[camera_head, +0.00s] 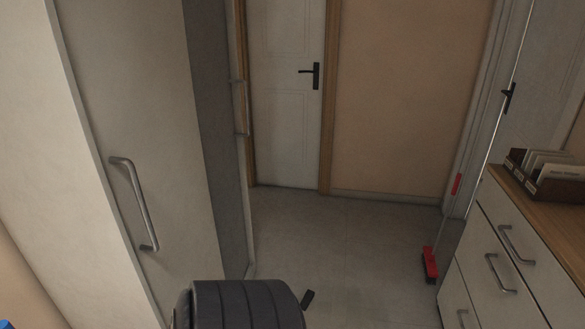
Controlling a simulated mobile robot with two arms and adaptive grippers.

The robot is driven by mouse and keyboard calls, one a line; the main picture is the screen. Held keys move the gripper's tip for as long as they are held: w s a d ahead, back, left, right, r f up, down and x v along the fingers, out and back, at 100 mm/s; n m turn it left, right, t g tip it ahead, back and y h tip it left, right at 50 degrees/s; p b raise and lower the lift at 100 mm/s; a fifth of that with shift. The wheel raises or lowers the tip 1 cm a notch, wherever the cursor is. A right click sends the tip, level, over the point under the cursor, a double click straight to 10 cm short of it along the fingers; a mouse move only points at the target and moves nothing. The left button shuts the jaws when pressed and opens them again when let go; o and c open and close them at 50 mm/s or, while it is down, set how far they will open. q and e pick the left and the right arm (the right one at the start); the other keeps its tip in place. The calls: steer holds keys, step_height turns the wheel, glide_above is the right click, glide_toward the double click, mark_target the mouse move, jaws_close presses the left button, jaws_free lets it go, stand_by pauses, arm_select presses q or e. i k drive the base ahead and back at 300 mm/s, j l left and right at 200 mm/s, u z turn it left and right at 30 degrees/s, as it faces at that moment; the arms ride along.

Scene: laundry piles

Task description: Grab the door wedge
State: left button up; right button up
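A small dark block (308,298), which looks like the door wedge, lies on the pale floor at the bottom centre. It is too small to make out its exact shape. It lies close to the right side of a large dark ribbed shape at the bottom edge. Neither of my grippers is in view.
A tall pale cabinet (135,120) with a metal handle stands on the left. A white door (288,130) is at the back. A red broom head (430,263) rests on the floor beside the drawer unit (505,262) on the right. The middle floor (350,235) is clear.

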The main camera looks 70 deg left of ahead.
mark_target(309, 295)
steer(key=u, duration=2.2)
